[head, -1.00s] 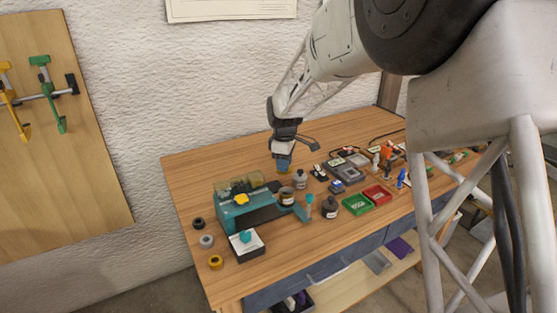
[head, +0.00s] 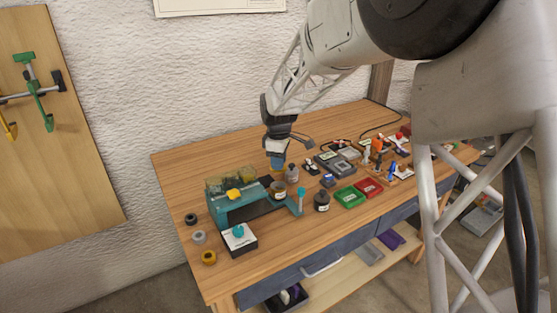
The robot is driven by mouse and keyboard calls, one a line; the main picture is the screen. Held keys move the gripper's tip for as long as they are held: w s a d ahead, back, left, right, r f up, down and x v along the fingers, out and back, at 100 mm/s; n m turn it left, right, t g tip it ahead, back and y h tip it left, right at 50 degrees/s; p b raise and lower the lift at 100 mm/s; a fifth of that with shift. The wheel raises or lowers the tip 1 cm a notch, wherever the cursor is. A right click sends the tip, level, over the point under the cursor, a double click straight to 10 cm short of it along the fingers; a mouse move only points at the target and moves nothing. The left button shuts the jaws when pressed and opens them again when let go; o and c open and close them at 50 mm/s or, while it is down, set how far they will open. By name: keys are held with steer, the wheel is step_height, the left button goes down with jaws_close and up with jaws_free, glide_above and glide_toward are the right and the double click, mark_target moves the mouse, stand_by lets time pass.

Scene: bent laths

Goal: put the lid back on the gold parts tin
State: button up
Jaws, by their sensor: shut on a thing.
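My gripper (head: 277,165) is at the back middle of the table, pointing down, behind the teal machine and left of a grey bottle (head: 292,174). I cannot make out the other part of the gold parts tin for certain.
The teal machine (head: 222,213) and a dark bottle (head: 321,201) stand in front of the gripper. Green (head: 349,197) and red (head: 369,188) trays lie to the right. Rolls, one yellow (head: 209,257), lie at the left edge. The table's back left is clear.

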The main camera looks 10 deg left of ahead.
steer(key=shift+f, duration=2.9)
steer(key=shift+f, duration=0.2)
stand_by(0.4)
steer(key=o, duration=1.4)
steer(key=shift+o, duration=0.2)
steer(key=shift+r, duration=0.15)
steer(key=shift+r, duration=3.3)
